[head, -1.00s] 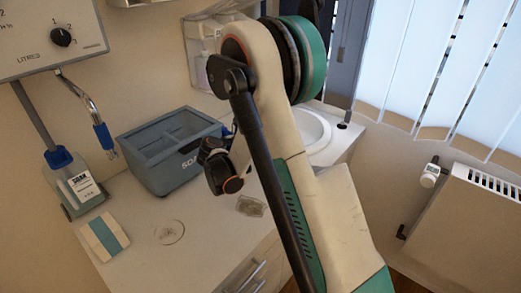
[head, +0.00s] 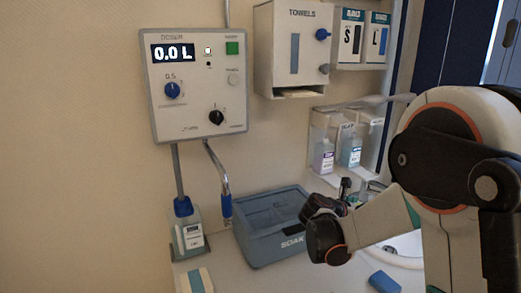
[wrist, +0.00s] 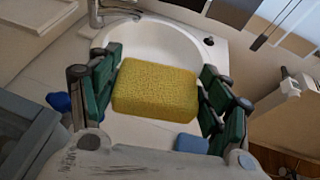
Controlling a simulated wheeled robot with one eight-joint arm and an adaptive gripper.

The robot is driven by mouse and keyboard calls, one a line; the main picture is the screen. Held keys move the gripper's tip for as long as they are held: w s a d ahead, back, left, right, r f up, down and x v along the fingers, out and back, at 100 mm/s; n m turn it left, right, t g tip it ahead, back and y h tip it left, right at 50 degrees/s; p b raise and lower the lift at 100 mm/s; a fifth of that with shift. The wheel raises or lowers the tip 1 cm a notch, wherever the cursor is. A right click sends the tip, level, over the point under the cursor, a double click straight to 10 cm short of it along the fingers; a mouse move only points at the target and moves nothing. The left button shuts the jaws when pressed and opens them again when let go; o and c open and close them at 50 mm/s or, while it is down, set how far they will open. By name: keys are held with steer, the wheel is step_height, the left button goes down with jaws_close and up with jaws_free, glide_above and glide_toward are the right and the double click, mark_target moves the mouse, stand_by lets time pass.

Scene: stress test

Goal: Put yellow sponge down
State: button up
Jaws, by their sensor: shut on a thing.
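In the wrist view my gripper (wrist: 158,92) is shut on the yellow sponge (wrist: 155,90), with dark green finger pads on its left and right sides. The sponge is held in front of the white sink basin (wrist: 185,45); I cannot tell how high above the surface it is. In the head view my arm's end is beside the SOAK tub, and the sponge cannot be made out there.
The blue-grey SOAK tub (head: 270,228) stands on the counter, below the doser panel (head: 195,75). A blue block (head: 384,281) lies on the counter near the sink. Bottles (head: 350,150) stand in a wall rack. A white and teal packet (head: 195,281) lies at front left.

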steer(key=s+a+n+t+y, duration=0.3)
steer(key=a+n, duration=0.1)
steer(key=a, duration=0.4)
steer(key=s+a+n+t+y, duration=0.2)
steer(key=a+n+t+y, duration=0.1)
steer(key=a, duration=0.6)
steer(key=shift+s+n+y, duration=0.4)
steer(key=shift+n+y, duration=0.4)
steer(key=shift+a, duration=0.1)
